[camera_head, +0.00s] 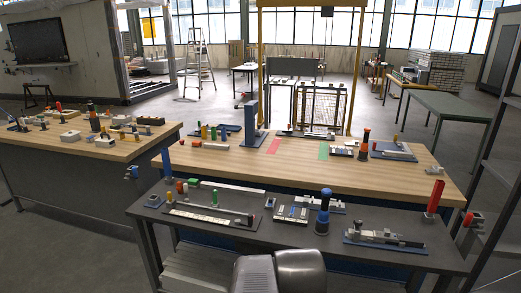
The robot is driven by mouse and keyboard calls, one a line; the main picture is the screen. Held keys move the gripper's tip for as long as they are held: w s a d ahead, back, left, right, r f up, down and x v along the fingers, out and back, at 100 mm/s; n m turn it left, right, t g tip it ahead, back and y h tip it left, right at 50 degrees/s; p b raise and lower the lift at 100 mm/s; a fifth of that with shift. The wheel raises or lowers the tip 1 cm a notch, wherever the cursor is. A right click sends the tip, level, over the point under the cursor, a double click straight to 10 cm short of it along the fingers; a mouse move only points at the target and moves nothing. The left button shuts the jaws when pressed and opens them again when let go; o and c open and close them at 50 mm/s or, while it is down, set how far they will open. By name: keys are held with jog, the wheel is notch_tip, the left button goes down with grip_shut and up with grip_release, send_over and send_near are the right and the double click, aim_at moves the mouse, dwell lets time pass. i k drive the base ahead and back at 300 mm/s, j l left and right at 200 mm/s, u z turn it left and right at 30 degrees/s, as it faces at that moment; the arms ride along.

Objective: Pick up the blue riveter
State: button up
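An upright blue tool with a dark body (323,215), which looks like the blue riveter, stands on the dark front bench (270,236), right of centre. A small flat tray of parts (290,213) lies just to its left. A grey and blue fixture (384,239) lies to its right. A rounded grey part of my own body or arm shows at the bottom centre, in front of the bench. My gripper's fingers are not in view, and nothing is seen touching the blue tool.
A wooden bench (225,170) behind holds an orange upright tool (363,146) and a tall blue post (250,115). Another cluttered bench (60,152) stands left.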

aim_at(323, 217)
jog(key=i+l, duration=0.7)
jog(key=i, duration=0.2)
